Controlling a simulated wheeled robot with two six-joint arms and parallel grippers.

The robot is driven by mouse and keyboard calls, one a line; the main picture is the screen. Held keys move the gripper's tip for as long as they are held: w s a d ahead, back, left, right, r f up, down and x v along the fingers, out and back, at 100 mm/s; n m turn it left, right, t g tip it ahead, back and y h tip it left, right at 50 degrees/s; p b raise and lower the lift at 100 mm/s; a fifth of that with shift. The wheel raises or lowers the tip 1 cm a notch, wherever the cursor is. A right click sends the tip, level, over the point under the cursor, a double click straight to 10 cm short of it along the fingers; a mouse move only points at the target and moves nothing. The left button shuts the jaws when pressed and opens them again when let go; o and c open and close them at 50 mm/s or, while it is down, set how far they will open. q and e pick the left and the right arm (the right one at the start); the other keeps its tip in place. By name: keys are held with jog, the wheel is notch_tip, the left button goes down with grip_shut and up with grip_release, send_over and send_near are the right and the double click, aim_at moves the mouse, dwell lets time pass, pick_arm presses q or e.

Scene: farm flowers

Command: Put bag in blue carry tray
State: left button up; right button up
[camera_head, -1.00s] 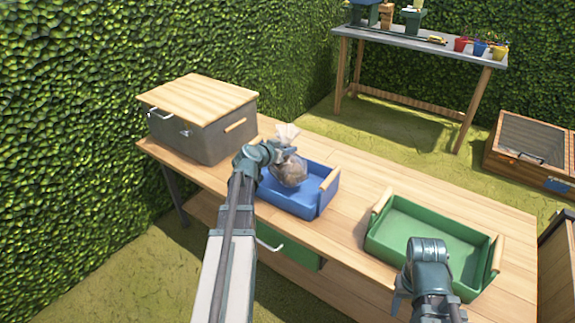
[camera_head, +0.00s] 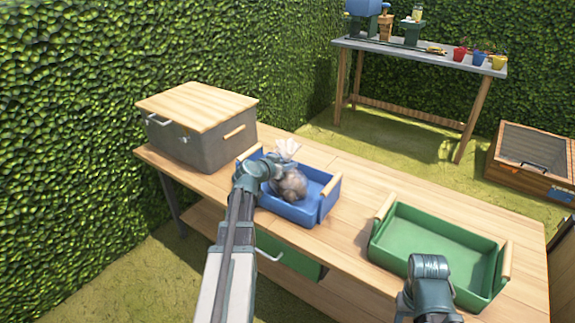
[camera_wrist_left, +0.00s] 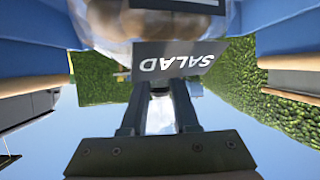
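The bag (camera_head: 291,185) is clear plastic with brown round contents and a gathered top. It is inside the blue carry tray (camera_head: 327,200), low between its walls. My left gripper (camera_head: 284,165) is at the bag's neck and appears shut on it. In the left wrist view the bag (camera_wrist_left: 150,22) fills the top, with a dark "SALAD" label at the fingertips (camera_wrist_left: 158,82). The blue tray's walls (camera_wrist_left: 30,60) show on both sides of it. Of my right arm, only a wrist part shows in front of the green tray; its fingers cannot be made out.
A green tray (camera_head: 385,245) stands on the right of the wooden table (camera_head: 345,225). A grey box with a wooden lid (camera_head: 190,135) stands at the left end. Bare tabletop lies between the two trays. A hedge (camera_head: 80,110) runs along the left.

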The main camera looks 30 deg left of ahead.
pick_arm(q)
jog(key=o, duration=0.4)
jog(key=shift+r+p, duration=0.25)
jog(key=shift+p, duration=0.05)
jog(key=p+v, duration=0.4)
jog(key=v, duration=0.8)
jog(key=shift+a, duration=0.1)
